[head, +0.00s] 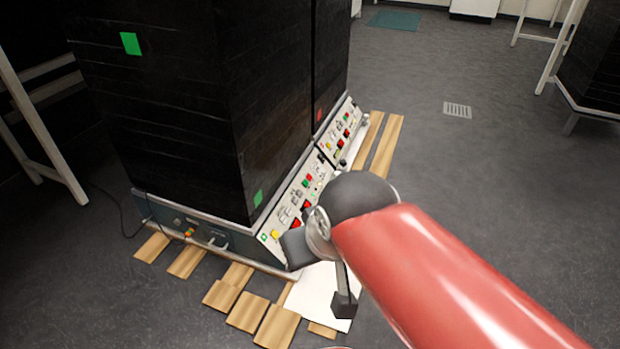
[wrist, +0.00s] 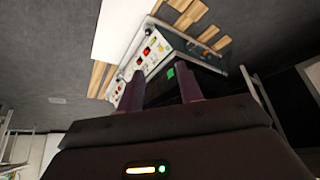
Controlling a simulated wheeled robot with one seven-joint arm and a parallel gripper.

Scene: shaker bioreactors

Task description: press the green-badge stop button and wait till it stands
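The near shaker cabinet (head: 170,110) is tall and black, with green badges (head: 258,198) on its side and front. A green badge (wrist: 170,73) also shows between my fingers in the wrist view. Its sloped pale control panel (head: 285,212) carries small coloured buttons. A red button (head: 295,224) sits near a yellow one (head: 274,234); a red button (wrist: 146,51) also shows in the wrist view. Button labels are too small to read. My gripper (wrist: 162,72) has its two fingers apart with nothing between them. My arm partly hides the panel's front in the head view.
A second cabinet with a red badge (head: 319,112) adjoins behind. Wooden slats (head: 232,285) and a white sheet (head: 318,288) lie on the floor by the base. A dark block (head: 343,304) stands at the sheet. Open grey floor (head: 480,190) lies to the right.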

